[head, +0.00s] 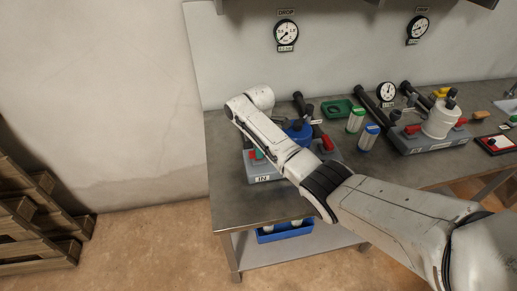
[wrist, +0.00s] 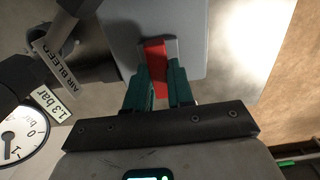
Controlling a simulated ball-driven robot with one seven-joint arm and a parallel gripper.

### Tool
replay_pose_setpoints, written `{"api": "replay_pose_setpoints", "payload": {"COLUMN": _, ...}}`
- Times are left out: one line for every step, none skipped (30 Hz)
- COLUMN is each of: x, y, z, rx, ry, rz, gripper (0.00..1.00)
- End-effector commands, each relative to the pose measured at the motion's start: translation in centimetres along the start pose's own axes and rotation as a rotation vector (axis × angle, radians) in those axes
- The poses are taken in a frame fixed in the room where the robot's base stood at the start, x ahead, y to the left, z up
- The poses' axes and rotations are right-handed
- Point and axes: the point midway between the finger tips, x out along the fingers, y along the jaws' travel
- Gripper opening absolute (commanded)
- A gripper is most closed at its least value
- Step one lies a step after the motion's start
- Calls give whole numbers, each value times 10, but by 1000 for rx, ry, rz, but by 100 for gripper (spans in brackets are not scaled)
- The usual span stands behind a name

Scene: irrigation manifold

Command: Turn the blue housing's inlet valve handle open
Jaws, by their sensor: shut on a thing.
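The blue housing (head: 297,131) stands on a grey block (head: 266,172) at the left end of the bench, partly hidden behind my arm. A red valve handle (wrist: 155,60) sits between the green fingers of my gripper (wrist: 158,62) in the wrist view, over a grey surface. The gripper is shut on this handle. In the head view my gripper (head: 258,154) is at the block's left end, mostly hidden by my arm. Another red handle (head: 327,143) shows at the block's right side, clear of the gripper.
In the wrist view a pressure gauge (wrist: 22,135) with a 1.3 bar label and an AIR BLEED tag (wrist: 58,68) are left of the fingers.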

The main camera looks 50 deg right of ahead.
Motion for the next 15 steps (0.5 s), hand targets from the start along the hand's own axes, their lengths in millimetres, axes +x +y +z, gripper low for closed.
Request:
{"api": "replay_pose_setpoints", "payload": {"x": -1, "y": 1, "z": -1, "rx": -4, "ry": 2, "rz": 3, "gripper": 0}}
{"api": "replay_pose_setpoints", "payload": {"x": -1, "y": 1, "z": -1, "rx": -5, "ry": 2, "rz": 3, "gripper": 0}}
{"api": "replay_pose_setpoints", "payload": {"x": -1, "y": 1, "z": -1, "rx": -5, "ry": 2, "rz": 3, "gripper": 0}}
{"api": "replay_pose_setpoints", "payload": {"x": -1, "y": 1, "z": -1, "rx": -6, "ry": 2, "rz": 3, "gripper": 0}}
{"api": "replay_pose_setpoints", "payload": {"x": -1, "y": 1, "z": -1, "rx": -6, "ry": 2, "rz": 3, "gripper": 0}}
{"api": "replay_pose_setpoints", "payload": {"x": -1, "y": 1, "z": -1, "rx": -6, "ry": 2, "rz": 3, "gripper": 0}}
{"api": "replay_pose_setpoints", "payload": {"x": -1, "y": 1, "z": -1, "rx": -6, "ry": 2, "rz": 3, "gripper": 0}}
{"api": "replay_pose_setpoints", "payload": {"x": -1, "y": 1, "z": -1, "rx": -6, "ry": 2, "rz": 3, "gripper": 0}}
{"api": "replay_pose_setpoints", "payload": {"x": -1, "y": 1, "z": -1, "rx": -6, "ry": 2, "rz": 3, "gripper": 0}}
{"api": "replay_pose_setpoints", "payload": {"x": -1, "y": 1, "z": -1, "rx": -6, "ry": 2, "rz": 3, "gripper": 0}}
{"api": "replay_pose_setpoints", "payload": {"x": -1, "y": 1, "z": -1, "rx": -6, "ry": 2, "rz": 3, "gripper": 24}}
{"api": "replay_pose_setpoints", "payload": {"x": -1, "y": 1, "z": -1, "rx": -5, "ry": 2, "rz": 3, "gripper": 28}}
{"api": "replay_pose_setpoints", "payload": {"x": -1, "y": 1, "z": -1, "rx": -5, "ry": 2, "rz": 3, "gripper": 31}}
{"api": "replay_pose_setpoints", "payload": {"x": -1, "y": 1, "z": -1, "rx": -5, "ry": 1, "rz": 3, "gripper": 34}}
{"api": "replay_pose_setpoints", "payload": {"x": -1, "y": 1, "z": -1, "rx": -5, "ry": 1, "rz": 3, "gripper": 38}}
